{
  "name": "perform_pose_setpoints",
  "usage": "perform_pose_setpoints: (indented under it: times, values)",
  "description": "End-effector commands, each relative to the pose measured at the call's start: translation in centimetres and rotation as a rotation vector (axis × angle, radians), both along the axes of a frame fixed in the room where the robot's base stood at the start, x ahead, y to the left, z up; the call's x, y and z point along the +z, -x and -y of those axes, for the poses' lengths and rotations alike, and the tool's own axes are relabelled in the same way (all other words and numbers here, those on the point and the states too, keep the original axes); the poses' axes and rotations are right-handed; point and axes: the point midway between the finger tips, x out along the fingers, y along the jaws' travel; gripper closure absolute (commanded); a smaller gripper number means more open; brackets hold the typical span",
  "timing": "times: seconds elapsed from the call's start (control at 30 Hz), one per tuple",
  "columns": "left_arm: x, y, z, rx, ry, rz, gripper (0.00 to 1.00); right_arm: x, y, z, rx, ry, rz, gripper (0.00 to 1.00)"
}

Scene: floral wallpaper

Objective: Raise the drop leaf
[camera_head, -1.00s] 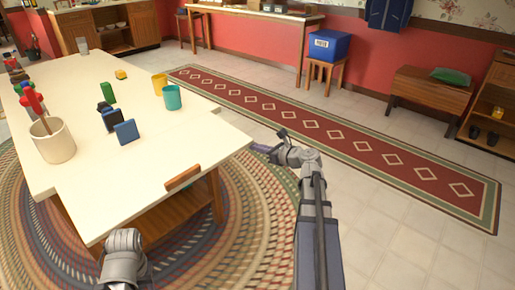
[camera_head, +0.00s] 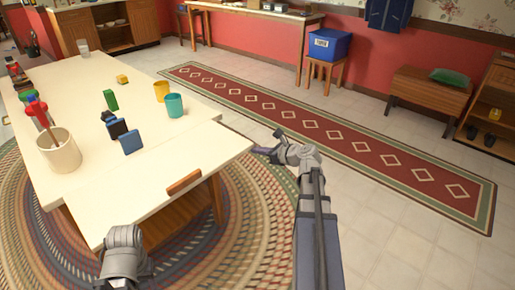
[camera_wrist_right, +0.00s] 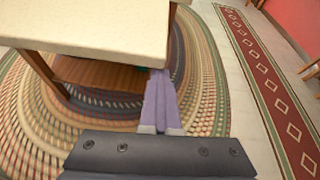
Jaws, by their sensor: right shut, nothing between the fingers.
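The cream table (camera_head: 80,95) stands at left in the head view. A seam crosses its top, and the near section, the leaf (camera_head: 170,155), looks level with the rest. A brown wooden piece (camera_head: 184,182) sits at the leaf's near edge. My right gripper (camera_head: 260,150) is beside the leaf's right corner. In the right wrist view its purple fingers (camera_wrist_right: 158,85) are shut and empty, with tips close to the cream edge (camera_wrist_right: 110,40); I cannot tell whether they touch it or lie under it. Part of my left arm shows at the bottom, but its gripper is out of view.
A white pot with utensils (camera_head: 58,152), blue blocks (camera_head: 131,142), a teal cup (camera_head: 174,105) and a yellow cup (camera_head: 161,91) stand on the table. A braided round rug (camera_head: 255,200) lies beneath. A red runner (camera_head: 330,130) and open tiled floor lie to the right.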

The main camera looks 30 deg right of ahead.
Motion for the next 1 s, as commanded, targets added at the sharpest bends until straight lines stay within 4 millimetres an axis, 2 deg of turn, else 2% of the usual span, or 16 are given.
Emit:
perform_pose_setpoints:
  times: [0.03,0.33,0.47,0.77,0.8,1.0]
  values:
    - [0.3,0.0,0.0,0.000,0.000,0.000,0.50,3.1,-0.9,0.2,-0.032,-0.114,0.108,1.00]
    - [0.0,0.0,0.0,0.000,0.000,0.000,0.50,2.6,-1.0,0.3,-0.032,-0.110,0.103,1.00]
    - [-1.4,0.0,0.0,-0.001,-0.002,0.001,0.50,0.7,-1.1,0.2,-0.025,-0.089,0.080,1.00]
    - [-5.2,0.0,-0.2,-0.004,-0.008,0.003,0.50,-5.3,-1.0,-0.1,0.003,-0.006,-0.005,1.00]
    - [-3.8,0.0,-0.2,-0.004,-0.007,0.003,0.50,-3.9,0.0,0.0,0.000,-0.007,-0.004,1.00]
    - [-2.5,0.0,-0.1,-0.002,-0.006,0.002,0.50,-2.6,3.6,0.8,0.002,-0.007,-0.004,1.00]
